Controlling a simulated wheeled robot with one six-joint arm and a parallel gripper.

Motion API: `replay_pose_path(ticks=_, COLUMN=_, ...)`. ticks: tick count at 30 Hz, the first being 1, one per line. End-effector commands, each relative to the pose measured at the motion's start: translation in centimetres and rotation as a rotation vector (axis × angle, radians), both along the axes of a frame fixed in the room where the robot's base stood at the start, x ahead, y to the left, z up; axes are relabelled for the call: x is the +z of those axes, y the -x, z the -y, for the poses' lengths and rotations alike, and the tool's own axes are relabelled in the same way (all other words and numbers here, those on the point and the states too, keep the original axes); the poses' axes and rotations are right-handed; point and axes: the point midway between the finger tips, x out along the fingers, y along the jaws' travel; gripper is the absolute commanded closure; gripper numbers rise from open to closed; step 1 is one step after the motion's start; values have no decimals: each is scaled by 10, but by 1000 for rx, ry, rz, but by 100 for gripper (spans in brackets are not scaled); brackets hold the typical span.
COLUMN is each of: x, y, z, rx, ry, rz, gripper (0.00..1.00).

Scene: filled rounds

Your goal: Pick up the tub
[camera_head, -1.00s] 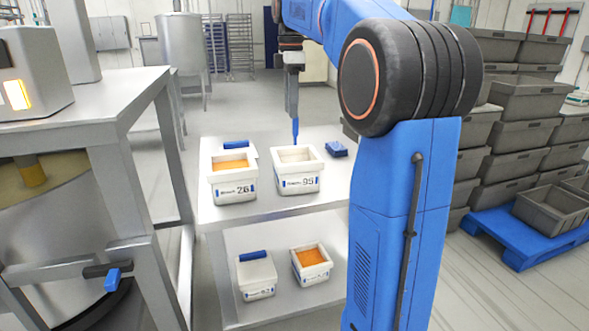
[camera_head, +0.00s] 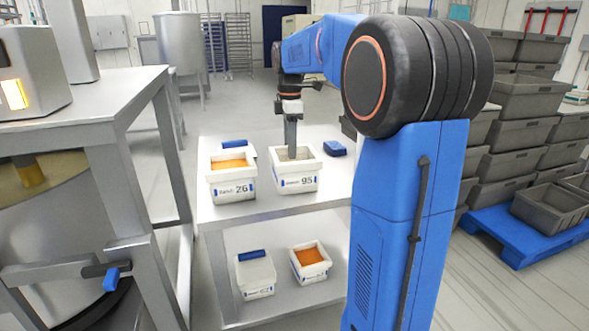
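A white tub marked 95 (camera_head: 296,184) stands at the middle of the cart's upper shelf, its inside pale. A white tub marked 26 (camera_head: 233,188) with orange contents stands to its left. Two more white tubs are on the lower shelf, one with a blue strip (camera_head: 256,277) and one with orange contents (camera_head: 309,266). My gripper (camera_head: 291,155) points down over tub 95, its tip overlapping the opening near the back rim. Whether it touches the tub, and the gap between its fingers, cannot be made out.
The cart's upper shelf (camera_head: 325,196) has bare room to the right and front, with a small blue block (camera_head: 334,148) at its back. A steel bench (camera_head: 90,112) stands close on the left. Stacked grey crates (camera_head: 522,132) and a blue pallet (camera_head: 500,228) are on the right.

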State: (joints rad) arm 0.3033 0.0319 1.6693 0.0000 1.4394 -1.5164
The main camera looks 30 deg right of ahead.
Motion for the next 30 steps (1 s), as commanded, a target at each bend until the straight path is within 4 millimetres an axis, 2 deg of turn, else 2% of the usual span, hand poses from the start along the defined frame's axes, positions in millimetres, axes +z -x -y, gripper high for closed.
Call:
replay_pose_path(ticks=6, x=-30, y=3, z=-1, rx=0, ry=-1, rz=-3, gripper=66)
replay_pose_path(ticks=9, x=-39, y=3, z=-1, rx=0, ry=-1, rz=-3, gripper=66)
replay_pose_path(ticks=18, x=-44, y=2, z=-1, rx=0, ry=0, rz=-1, gripper=66)
replay_pose_path(ticks=23, x=-43, y=2, z=-1, rx=0, ry=0, rz=-1, gripper=100)
replay_pose_path(ticks=30, x=-43, y=2, z=-1, rx=0, ry=0, rz=0, gripper=100)
